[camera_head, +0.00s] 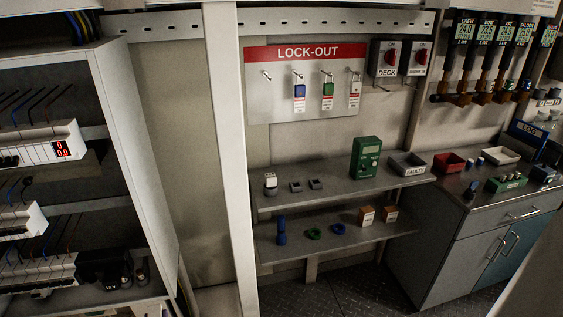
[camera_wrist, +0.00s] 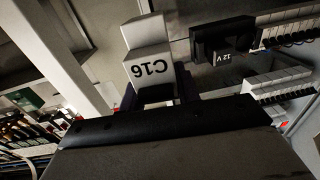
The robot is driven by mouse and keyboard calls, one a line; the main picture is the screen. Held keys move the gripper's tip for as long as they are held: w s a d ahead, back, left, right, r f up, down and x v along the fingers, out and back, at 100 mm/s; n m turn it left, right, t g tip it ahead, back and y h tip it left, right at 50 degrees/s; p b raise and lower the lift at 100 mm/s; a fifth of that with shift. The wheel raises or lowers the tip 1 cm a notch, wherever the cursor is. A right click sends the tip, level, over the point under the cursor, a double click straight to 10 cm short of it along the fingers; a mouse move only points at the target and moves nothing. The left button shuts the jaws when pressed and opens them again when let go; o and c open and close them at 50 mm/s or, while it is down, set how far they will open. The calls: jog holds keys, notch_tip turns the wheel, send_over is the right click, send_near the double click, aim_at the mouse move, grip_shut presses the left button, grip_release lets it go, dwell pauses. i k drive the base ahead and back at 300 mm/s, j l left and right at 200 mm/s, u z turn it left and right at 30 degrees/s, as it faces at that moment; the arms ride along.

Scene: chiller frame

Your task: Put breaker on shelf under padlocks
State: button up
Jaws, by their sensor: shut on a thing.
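A white breaker (camera_wrist: 150,65) marked C16 shows upside down in the wrist view. My gripper (camera_wrist: 156,93) is shut on its lower part, with dark fingers at both sides. My gripper does not show in the head view. There, the padlocks, blue (camera_head: 299,91), green (camera_head: 327,89) and pale (camera_head: 355,88), hang on the red-headed LOCK-OUT board (camera_head: 270,95). The upper grey shelf (camera_head: 335,184) is below the board. A small white-and-grey item (camera_head: 270,184) and two small grey pieces (camera_head: 308,185) stand on its left part.
A green meter (camera_head: 365,158) and a grey FAULTY tray (camera_head: 408,164) occupy the shelf's right part. Bare shelf lies between the small pieces and the meter. A white post (camera_head: 232,150) and an open panel (camera_head: 135,140) with breaker rows stand at left. A drawer cabinet (camera_head: 450,235) stands at right.

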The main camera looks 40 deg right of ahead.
aim_at(335, 181)
jog(key=l+u, duration=0.1)
jog(key=l, duration=1.25)
jog(key=k+l+u, duration=0.1)
jog(key=l, duration=1.4)
jog(key=k+l+u, duration=0.15)
jog(key=l, duration=0.9)
jog(key=k+l+u, duration=0.15)
jog(key=l, duration=0.35)
